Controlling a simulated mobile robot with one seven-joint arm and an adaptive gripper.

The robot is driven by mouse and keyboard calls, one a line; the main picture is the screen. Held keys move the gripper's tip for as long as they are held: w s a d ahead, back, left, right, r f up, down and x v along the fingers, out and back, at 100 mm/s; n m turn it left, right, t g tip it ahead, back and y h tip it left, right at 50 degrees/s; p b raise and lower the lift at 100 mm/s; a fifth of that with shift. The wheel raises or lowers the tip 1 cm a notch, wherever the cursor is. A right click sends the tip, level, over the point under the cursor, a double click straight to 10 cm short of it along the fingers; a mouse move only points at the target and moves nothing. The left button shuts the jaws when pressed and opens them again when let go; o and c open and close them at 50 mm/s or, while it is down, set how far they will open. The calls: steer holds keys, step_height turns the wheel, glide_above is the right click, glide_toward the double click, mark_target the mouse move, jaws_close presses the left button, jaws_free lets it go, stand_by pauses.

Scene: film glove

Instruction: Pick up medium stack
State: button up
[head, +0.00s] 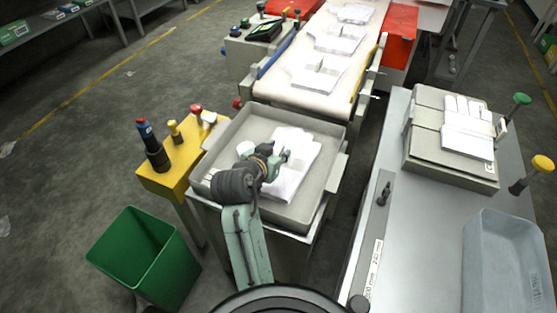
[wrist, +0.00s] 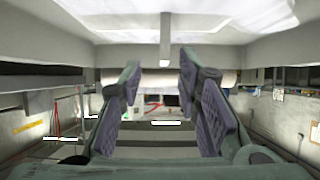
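A white stack of thin film pieces (head: 296,172) lies in the grey tray (head: 253,121) at the end of the conveyor. More white stacks lie on the belt, including a near one (head: 318,73) and a farther one (head: 338,39). I cannot tell by size which stack is the medium one. My gripper (head: 274,161) is over the tray, at the left side of the white stack and overlapping it in the head view; contact is unclear. In the wrist view my gripper (wrist: 160,78) has its two fingers apart, with nothing visible between them.
A yellow stand (head: 160,180) with knobs is left of the tray, and a green bin (head: 140,255) stands on the floor. On the right, a grey table (head: 415,225) bears a box (head: 425,146) with white sheets and a grey-blue bin (head: 478,265). The left floor is open.

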mark_target(281, 148)
steer(key=p+x, duration=0.1)
steer(key=x, duration=0.4)
steer(key=shift+w+a+f+p, duration=0.1)
steer(key=shift+w+f+p, duration=0.05)
steer(key=shift+w+p, duration=0.2)
steer(key=shift+c, duration=0.2)
jaws_close()
